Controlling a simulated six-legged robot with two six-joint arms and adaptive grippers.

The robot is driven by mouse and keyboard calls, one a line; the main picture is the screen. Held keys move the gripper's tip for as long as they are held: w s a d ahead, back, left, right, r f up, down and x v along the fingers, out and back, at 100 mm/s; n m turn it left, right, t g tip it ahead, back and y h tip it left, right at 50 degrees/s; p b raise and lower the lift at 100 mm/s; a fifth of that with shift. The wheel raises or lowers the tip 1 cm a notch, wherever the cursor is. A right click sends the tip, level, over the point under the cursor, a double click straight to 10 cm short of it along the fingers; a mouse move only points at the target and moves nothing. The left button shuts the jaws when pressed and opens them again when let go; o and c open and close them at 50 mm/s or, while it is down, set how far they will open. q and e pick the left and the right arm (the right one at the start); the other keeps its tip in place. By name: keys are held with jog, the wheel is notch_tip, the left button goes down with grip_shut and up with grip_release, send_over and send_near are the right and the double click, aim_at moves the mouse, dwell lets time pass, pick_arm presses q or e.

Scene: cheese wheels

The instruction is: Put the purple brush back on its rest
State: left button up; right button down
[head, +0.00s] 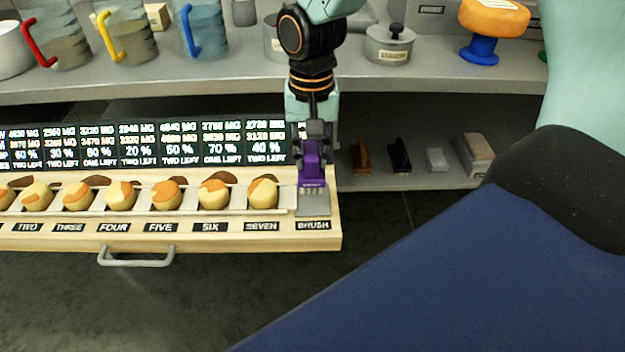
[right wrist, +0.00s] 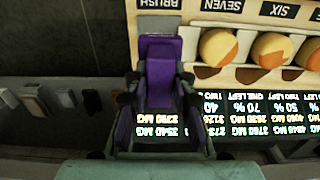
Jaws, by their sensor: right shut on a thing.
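The purple brush (head: 312,177) is upright with its pale bristles down, over the grey rest plate (head: 314,209) at the right end of the wooden tray, behind the BRUSH label. My right gripper (head: 314,150) comes from above and is shut on the brush's upper part. In the right wrist view the brush (right wrist: 160,72) sits between the two dark fingers (right wrist: 158,95). I cannot tell whether the bristles touch the plate. My left gripper is not in view.
The wooden tray (head: 200,240) holds a row of small cheese wheels (head: 213,195) left of the brush. A lit display (head: 205,143) stands behind them. Several small brushes and blocks (head: 400,155) lie on the lower shelf to the right. Jugs (head: 125,35) stand on the upper shelf.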

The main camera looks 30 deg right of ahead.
aim_at(312, 173)
jog(key=shift+s+d+f, duration=0.1)
jog(key=shift+d+f, duration=0.2)
jog(key=shift+f, duration=0.35)
jog(key=f, duration=0.1)
jog(key=f+b, duration=0.1)
jog(key=f, duration=0.1)
jog(key=shift+a+b, duration=0.3)
jog(key=shift+a, duration=0.1)
jog(key=shift+f, duration=0.3)
jog(key=shift+d+r, duration=0.1)
jog(key=shift+d, duration=0.2)
jog(key=shift+a, duration=0.15)
jog(key=c, duration=1.6)
grip_release()
jog(key=o, duration=0.5)
jog(key=shift+f, duration=0.2)
